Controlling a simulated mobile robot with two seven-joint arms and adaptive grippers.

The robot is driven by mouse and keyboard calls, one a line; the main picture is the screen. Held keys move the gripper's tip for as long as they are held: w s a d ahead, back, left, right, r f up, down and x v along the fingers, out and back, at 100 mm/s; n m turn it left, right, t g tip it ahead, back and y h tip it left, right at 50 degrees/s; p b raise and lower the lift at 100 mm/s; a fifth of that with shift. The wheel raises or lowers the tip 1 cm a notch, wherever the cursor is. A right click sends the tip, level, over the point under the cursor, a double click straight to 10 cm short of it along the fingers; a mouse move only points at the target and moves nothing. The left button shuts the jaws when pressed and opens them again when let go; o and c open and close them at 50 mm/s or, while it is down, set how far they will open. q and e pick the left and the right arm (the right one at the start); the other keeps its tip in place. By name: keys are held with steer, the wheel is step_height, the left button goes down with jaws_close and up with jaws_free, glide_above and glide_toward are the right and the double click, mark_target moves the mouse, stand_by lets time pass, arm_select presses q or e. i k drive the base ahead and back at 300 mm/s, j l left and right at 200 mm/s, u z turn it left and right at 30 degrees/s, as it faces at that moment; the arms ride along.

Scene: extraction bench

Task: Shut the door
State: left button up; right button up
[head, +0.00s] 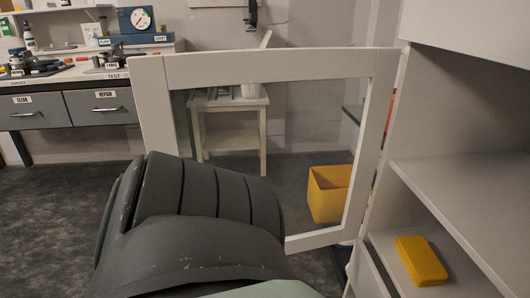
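The door (270,66) is a white frame around a clear pane. It stands open, hinged along its right edge at the white cabinet (425,160), and swings out to the left. The cabinet's shelves are exposed. A large dark grey arm link of mine covers the door's lower left part. Neither gripper shows in the head view. Whether my arm touches the door cannot be told.
A yellow box (421,261) lies on the cabinet's lower shelf. Behind the door are a yellow bin (327,194) on the floor and a small white table (232,104). A workbench (65,76) with drawers stands at the left.

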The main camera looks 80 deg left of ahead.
mark_target(152, 77)
steer(key=k+j+u, duration=0.15)
steer(key=u, duration=0.25)
steer(key=k+j+u, duration=0.1)
steer(key=u, duration=0.35)
steer(key=j+u, duration=0.4)
steer(key=j+z, duration=0.3)
steer(key=j, duration=0.75)
steer(key=j+z, duration=0.3)
steer(key=j, duration=0.25)
steer(key=k+j+z, duration=0.25)
steer(key=j, duration=0.25)
steer(key=i+j, duration=0.05)
steer(key=i, duration=0.05)
